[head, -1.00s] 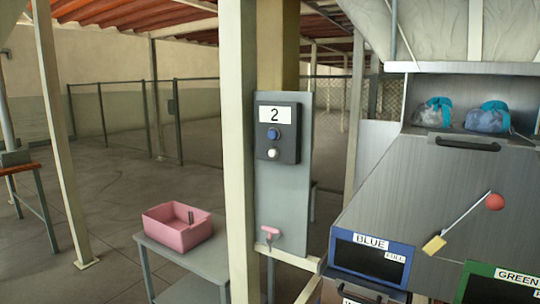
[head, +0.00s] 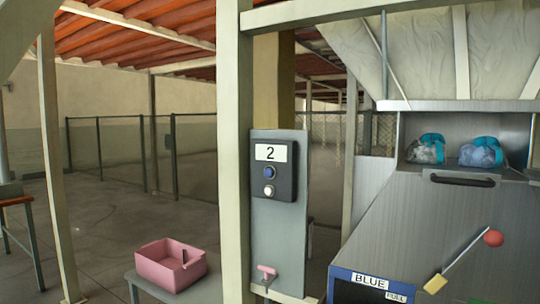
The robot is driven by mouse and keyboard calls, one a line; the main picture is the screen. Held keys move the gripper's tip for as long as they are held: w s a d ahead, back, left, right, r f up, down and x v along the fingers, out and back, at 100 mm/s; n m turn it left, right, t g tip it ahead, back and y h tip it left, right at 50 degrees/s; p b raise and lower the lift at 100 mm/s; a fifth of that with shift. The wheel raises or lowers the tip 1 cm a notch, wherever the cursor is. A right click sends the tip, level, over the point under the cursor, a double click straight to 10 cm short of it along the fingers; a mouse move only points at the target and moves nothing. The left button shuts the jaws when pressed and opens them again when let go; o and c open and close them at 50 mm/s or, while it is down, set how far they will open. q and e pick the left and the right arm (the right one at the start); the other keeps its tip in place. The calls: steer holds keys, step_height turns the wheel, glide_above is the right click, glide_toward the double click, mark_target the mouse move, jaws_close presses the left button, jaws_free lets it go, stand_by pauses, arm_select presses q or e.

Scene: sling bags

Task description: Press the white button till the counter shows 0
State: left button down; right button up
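The white button (head: 269,190) sits on a dark control box (head: 287,180) fixed to a grey panel on a post. A blue button (head: 269,173) is just above it. The counter (head: 271,153) at the top of the box reads 2. Neither of my grippers is in the head view, and nothing touches the buttons.
A pink bin (head: 168,268) stands on a grey table at lower left. At right are a metal chute with blue-topped bags (head: 482,152), a red-knobbed lever (head: 493,238) and a bin labelled BLUE (head: 369,281).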

steer(key=shift+a, duration=0.1)
jaws_close()
stand_by(1.6)
